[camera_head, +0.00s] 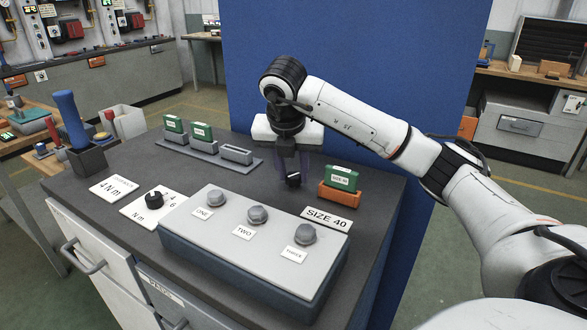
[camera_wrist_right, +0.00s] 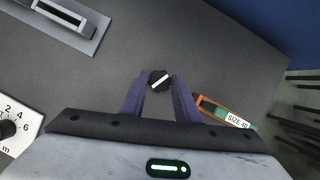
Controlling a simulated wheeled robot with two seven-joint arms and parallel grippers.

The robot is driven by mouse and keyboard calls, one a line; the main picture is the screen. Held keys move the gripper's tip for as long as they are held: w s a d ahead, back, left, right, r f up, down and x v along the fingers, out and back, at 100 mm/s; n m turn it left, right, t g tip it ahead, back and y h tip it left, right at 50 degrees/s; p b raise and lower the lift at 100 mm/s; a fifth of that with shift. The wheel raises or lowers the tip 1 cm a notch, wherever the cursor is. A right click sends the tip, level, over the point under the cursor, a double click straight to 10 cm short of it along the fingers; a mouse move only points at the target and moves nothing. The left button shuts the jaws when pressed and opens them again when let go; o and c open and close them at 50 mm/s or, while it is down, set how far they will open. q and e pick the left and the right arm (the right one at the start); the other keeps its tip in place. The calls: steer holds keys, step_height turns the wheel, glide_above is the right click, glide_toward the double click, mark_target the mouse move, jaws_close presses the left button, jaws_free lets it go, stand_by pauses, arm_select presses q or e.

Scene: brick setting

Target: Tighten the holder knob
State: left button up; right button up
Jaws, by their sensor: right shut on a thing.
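The holder knob (camera_head: 293,181) is small and black, next to the orange holder (camera_head: 338,197) on the dark bench top. In the right wrist view the knob (camera_wrist_right: 160,80) shows a white bar across its top, tilted up to the right. My right gripper (camera_wrist_right: 160,82) points down with its purple fingers on either side of the knob, shut on it. In the head view this gripper (camera_head: 292,172) partly hides the knob. The orange holder carries a green block (camera_head: 341,178) marked SIZE 40. My left gripper is in neither view.
A grey box (camera_head: 238,245) with bolts labelled ONE, TWO and THREE stands in front. A black dial (camera_head: 154,198) and a 4 N m card (camera_head: 115,187) lie left. A grey rack (camera_head: 208,153) holds two green blocks. A blue-handled tool (camera_head: 70,118) stands far left.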

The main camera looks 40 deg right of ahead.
stand_by(0.3)
steer(key=o, duration=1)
steer(key=shift+o, duration=0.2)
steer(key=shift+r, duration=0.1)
steer(key=p+v, duration=0.1)
steer(key=v, duration=0.9)
steer(key=shift+w, duration=0.1)
